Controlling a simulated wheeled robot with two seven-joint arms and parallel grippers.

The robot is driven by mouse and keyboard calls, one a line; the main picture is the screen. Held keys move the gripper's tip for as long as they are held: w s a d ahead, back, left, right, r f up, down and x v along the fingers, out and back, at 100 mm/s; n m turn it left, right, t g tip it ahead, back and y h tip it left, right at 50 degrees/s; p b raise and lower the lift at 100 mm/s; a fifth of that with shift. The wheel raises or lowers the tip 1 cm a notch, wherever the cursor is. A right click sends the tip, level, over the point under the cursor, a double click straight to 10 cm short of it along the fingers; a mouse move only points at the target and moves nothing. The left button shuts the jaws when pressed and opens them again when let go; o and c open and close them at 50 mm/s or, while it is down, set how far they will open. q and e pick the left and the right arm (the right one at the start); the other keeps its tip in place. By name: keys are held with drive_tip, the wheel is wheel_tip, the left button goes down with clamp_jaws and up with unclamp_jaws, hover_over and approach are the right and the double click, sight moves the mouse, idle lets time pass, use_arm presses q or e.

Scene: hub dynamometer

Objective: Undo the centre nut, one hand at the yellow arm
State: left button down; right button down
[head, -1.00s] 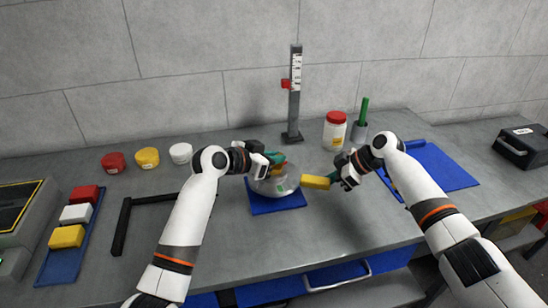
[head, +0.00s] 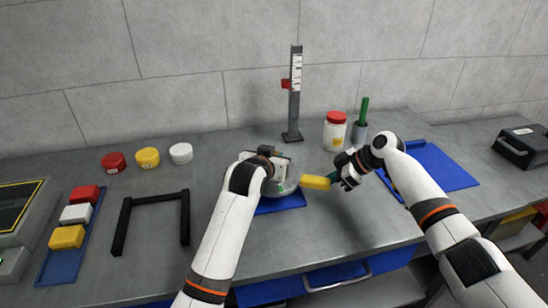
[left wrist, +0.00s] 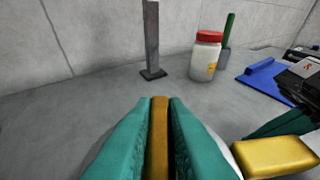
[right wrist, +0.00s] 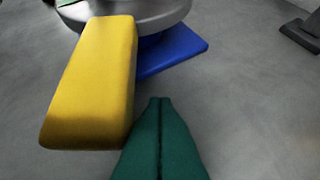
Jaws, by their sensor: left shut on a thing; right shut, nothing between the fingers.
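The round metal hub (right wrist: 150,12) stands on a blue base (head: 283,203) on the bench, mostly hidden under my left wrist in the head view. Its yellow arm (head: 314,183) sticks out to the right; it also shows in the right wrist view (right wrist: 95,85). My left gripper (left wrist: 158,102) is over the hub, shut on a brass-coloured upright piece (left wrist: 159,135), which looks like the centre nut. My right gripper (right wrist: 160,102) is shut and empty. It is beside the yellow arm's outer end, with a small gap showing in the right wrist view.
A post with a scale (head: 294,100) stands behind the hub. A red-lidded jar (head: 334,132) and a grey cup (head: 359,134) are at back right, near a blue mat (head: 445,168). A black frame (head: 152,200) lies left. Bare bench lies in front of the right gripper.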

use_arm(q)
drive_tip(key=shift+f+y, duration=0.15)
drive_tip(key=shift+y, duration=0.15)
drive_tip(key=c, duration=1.4)
unclamp_jaws()
drive_tip(key=shift+c, duration=0.2)
drive_tip(key=v, duration=0.7)
drive_tip(key=shift+s+a, duration=0.1)
drive_tip(key=shift+s, duration=0.1)
